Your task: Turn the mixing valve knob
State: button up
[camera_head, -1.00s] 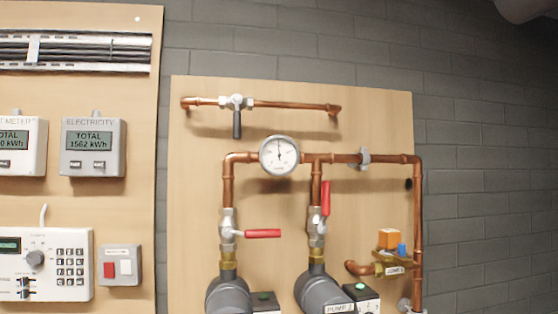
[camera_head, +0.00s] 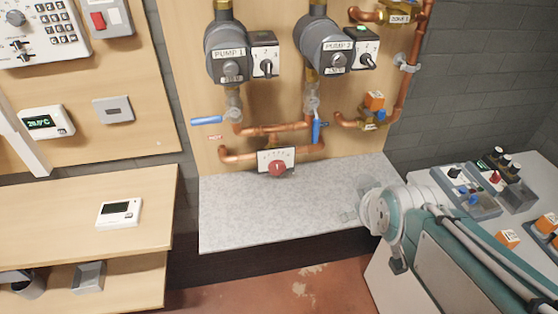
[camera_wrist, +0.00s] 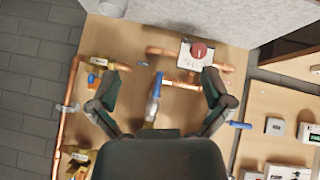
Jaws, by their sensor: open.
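The mixing valve knob (camera_head: 278,168) is round and red, on a white scale plate (camera_head: 263,158) joined to copper pipes low on the wooden panel. In the wrist view, which is turned upside down, the red knob (camera_wrist: 199,50) shows beyond the right finger's tip. My gripper (camera_wrist: 162,74) is open, with its two dark fingers spread and nothing between them. The knob is apart from the fingers. In the head view my arm is at the right, over the grey ledge's right end, and the fingers cannot be made out clearly.
A speckled grey ledge (camera_head: 290,205) lies below the valve and is mostly clear. Blue-handled valves (camera_head: 207,121) and pumps (camera_head: 228,55) are above it. A table with control boxes (camera_head: 465,185) stands at the right, and a wooden shelf (camera_head: 80,215) at the left.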

jog(key=w+a+f+n+t+y, duration=0.1)
jog(key=w+a+f+n+t, duration=0.15)
jog(key=w+a+n, duration=0.4)
jog(key=n+t+y, duration=0.3)
jog(key=n+t, duration=0.4)
jog(key=n, duration=0.6)
send_near(279, 170)
jog(key=x, duration=1)
jog(key=shift+w+r, duration=0.1)
jog(key=shift+w, duration=0.05)
jog(key=shift+c, duration=0.3)
jog(key=c, duration=1)
